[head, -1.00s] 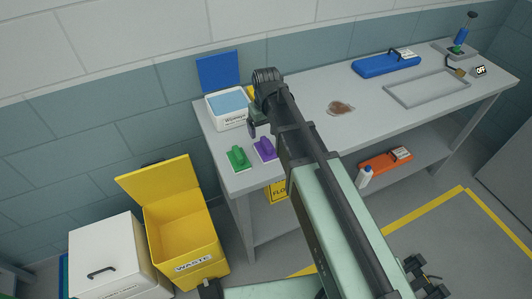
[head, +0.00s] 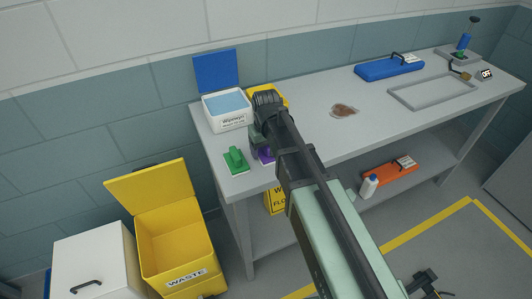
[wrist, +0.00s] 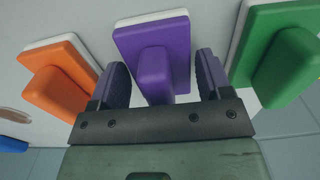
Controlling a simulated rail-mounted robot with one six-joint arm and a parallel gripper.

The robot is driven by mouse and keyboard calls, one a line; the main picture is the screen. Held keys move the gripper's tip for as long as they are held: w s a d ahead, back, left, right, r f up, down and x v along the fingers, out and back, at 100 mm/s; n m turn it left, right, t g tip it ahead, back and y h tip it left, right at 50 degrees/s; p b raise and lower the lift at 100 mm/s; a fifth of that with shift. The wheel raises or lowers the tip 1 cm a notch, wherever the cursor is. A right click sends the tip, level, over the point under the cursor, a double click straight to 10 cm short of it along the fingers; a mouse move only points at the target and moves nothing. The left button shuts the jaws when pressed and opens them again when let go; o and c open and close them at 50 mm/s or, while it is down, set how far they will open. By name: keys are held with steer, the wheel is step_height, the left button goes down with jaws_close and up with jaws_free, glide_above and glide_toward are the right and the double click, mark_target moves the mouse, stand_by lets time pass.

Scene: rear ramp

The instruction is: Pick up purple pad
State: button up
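The purple pad (wrist: 153,46) has a white underside and a raised purple handle. In the wrist view my gripper (wrist: 160,78) is open, with one finger on each side of the handle and visible gaps between. The handle end reaches in between the fingers. In the head view the purple pad (head: 265,155) is mostly hidden behind my arm on the left part of the bench. A green pad (wrist: 284,55) lies to its right in the wrist view, and an orange pad (wrist: 60,75) to its left.
On the bench (head: 300,110) stand a wipes box (head: 228,112) with a blue lid, a brown stain (head: 344,111), a blue case (head: 390,68) and a grey tray frame (head: 435,92). A yellow waste bin (head: 178,245) stands on the floor at left.

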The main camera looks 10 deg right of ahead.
steer(key=c, duration=0.6)
steer(key=shift+r, duration=0.1)
step_height(320, 180, up, 20)
steer(key=p, duration=2)
